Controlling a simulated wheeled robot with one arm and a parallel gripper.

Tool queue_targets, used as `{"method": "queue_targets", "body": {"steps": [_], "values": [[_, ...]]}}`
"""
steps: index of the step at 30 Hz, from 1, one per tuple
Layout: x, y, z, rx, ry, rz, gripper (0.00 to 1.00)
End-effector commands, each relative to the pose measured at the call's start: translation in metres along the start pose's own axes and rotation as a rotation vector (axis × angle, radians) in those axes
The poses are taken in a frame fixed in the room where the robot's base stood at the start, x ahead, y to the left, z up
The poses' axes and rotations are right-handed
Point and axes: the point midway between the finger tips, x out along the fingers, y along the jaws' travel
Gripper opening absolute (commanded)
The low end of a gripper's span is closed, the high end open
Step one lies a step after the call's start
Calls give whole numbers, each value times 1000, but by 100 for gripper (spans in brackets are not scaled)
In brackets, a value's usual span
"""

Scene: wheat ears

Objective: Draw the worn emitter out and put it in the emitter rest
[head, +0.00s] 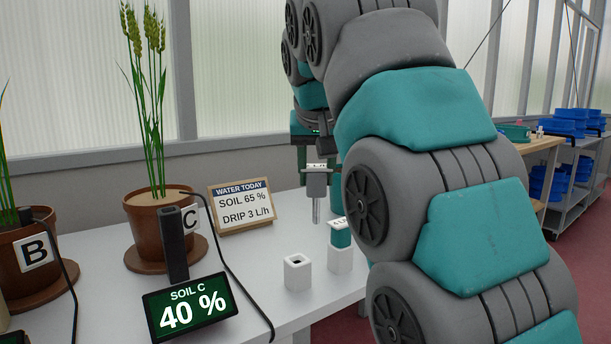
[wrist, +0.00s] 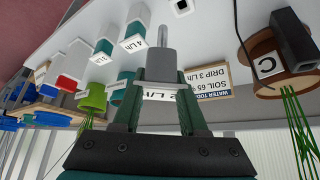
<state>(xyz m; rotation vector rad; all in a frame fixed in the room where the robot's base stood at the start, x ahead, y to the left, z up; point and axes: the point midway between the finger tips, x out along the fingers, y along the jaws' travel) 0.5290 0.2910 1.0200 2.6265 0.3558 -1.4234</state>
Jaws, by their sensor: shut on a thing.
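My gripper (head: 317,165) is shut on a grey emitter (head: 316,186) with a white label and a thin metal spike pointing down. The emitter hangs upright above the table, clear of everything. In the wrist view the grey emitter (wrist: 157,66) sits between the green fingers (wrist: 157,95), its label partly hidden. An empty white block (head: 298,273) with a square hole in its top stands on the table, below and left of the spike; it looks like the emitter rest. Beside it, a teal emitter (head: 341,238) marked 4 L/h stands in another white block (head: 340,260).
Potted wheat C (head: 158,225), a soil display (head: 190,305) reading 40 % with its black probe, and a cable stand left. A sign (head: 241,206) reads soil 65 %, drip 3 L/h. The wrist view shows more teal emitters and a green cup (wrist: 93,97).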

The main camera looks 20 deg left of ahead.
Motion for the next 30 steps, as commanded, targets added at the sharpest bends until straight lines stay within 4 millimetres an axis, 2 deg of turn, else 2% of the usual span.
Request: {"method": "queue_targets", "body": {"steps": [3, 7, 21, 30], "values": [[16, -23, -6, -37, -3, -25, 0], [22, -34, -8, -55, -5, -40, 0], [22, -35, -8, -56, -5, -41, 0], [39, -35, 4, -56, -6, -42, 0]]}}
